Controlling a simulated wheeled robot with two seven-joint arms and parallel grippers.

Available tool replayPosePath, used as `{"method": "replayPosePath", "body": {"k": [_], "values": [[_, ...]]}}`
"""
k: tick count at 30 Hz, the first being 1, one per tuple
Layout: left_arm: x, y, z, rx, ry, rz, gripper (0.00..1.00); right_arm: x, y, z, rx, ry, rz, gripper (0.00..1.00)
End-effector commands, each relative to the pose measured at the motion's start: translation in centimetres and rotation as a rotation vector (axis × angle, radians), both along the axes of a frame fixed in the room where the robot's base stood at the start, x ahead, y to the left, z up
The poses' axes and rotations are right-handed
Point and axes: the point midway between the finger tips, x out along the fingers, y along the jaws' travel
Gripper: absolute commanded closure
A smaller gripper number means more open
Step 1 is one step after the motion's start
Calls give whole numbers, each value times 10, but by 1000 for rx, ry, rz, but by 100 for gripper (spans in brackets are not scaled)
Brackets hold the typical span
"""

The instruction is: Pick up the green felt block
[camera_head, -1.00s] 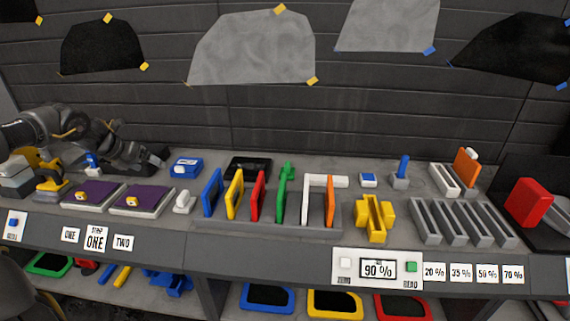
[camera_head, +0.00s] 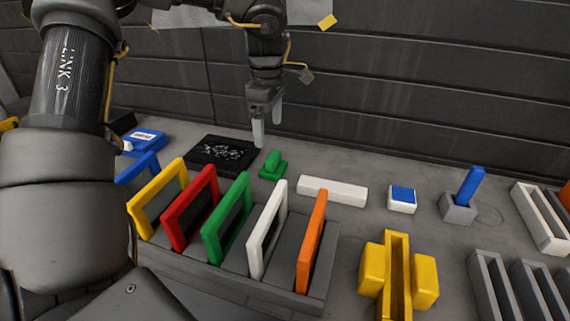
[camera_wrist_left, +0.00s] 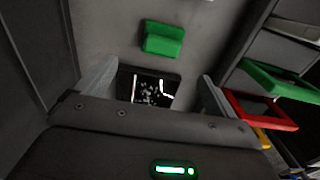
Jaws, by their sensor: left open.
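The green felt block (camera_head: 273,165) stands on the table behind the rack of coloured frames, just right of a black tray (camera_head: 224,142). It has a wide base and a narrower upper part. It also shows in the left wrist view (camera_wrist_left: 163,40), beyond my fingers. My left gripper (camera_head: 267,125) is open and empty, pointing down above and slightly behind the block, apart from it. Its two fingers also show in the left wrist view (camera_wrist_left: 155,80), with the black tray (camera_wrist_left: 143,92) seen between them. My right gripper is not in view.
A rack (camera_head: 270,285) holds upright blue, yellow, red, green, white and orange frames in front of the block. A white bar (camera_head: 332,190) lies to its right, with a blue-topped white block (camera_head: 402,199) beyond. The dark wall (camera_head: 400,90) rises behind the table.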

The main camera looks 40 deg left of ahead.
Motion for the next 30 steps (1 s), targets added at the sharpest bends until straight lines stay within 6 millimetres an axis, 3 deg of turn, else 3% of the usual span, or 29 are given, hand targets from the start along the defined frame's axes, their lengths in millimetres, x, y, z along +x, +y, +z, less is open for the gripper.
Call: {"method": "replayPosePath", "body": {"k": [4, 12, 21, 30], "values": [[2, -1, -7, 0, 6, -3, 6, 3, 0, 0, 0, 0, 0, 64], [2, -1, -47, -2, 6, 0, 6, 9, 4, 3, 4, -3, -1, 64], [2, -1, -60, 0, 3, 1, 6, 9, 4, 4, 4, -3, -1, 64], [0, -9, -99, -2, 6, 3, 6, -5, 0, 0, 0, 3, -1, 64]]}}
